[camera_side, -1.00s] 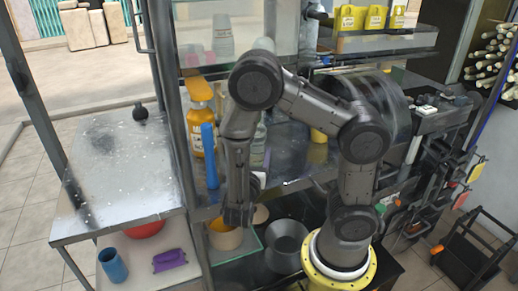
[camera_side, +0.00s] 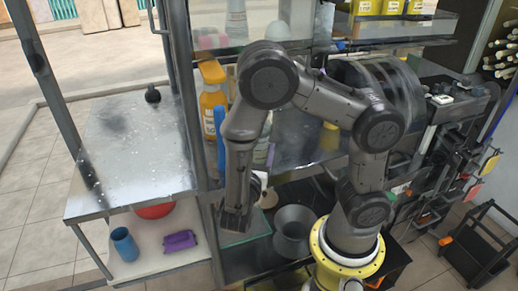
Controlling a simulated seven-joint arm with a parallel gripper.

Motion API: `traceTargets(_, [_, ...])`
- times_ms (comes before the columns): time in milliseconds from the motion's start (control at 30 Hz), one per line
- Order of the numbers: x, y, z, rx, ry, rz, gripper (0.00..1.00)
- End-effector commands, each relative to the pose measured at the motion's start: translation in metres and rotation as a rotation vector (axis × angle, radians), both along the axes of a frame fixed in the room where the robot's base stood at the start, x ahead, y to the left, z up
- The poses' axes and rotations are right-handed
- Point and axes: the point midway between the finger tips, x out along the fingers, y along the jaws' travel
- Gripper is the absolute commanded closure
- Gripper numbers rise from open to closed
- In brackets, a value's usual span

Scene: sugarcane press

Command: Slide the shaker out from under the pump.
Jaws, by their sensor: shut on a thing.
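My gripper (camera_side: 235,218) hangs down at the front of the shelving, left of my base. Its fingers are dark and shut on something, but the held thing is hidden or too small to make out. An orange bottle with an orange pump top (camera_side: 212,92) stands behind my arm on the counter, to the left. A blue upright piece (camera_side: 219,122) shows just in front of it. I cannot pick out the shaker for certain. A small pale piece (camera_side: 263,180) shows right beside my wrist, and I cannot tell what it is.
A grey flared container (camera_side: 293,222) stands right of my gripper on the lower level, near a glass tray edge (camera_side: 252,229). A metal side table (camera_side: 130,160) is at the left. A blue cup (camera_side: 124,243) and purple item (camera_side: 180,240) sit below it. Yellow boxes are above.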

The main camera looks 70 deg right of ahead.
Motion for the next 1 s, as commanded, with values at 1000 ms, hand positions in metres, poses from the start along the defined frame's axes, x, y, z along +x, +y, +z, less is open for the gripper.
traceTargets(1000, [-0.018,0.082,0.000,0.000,-0.002,0.007,0.00])
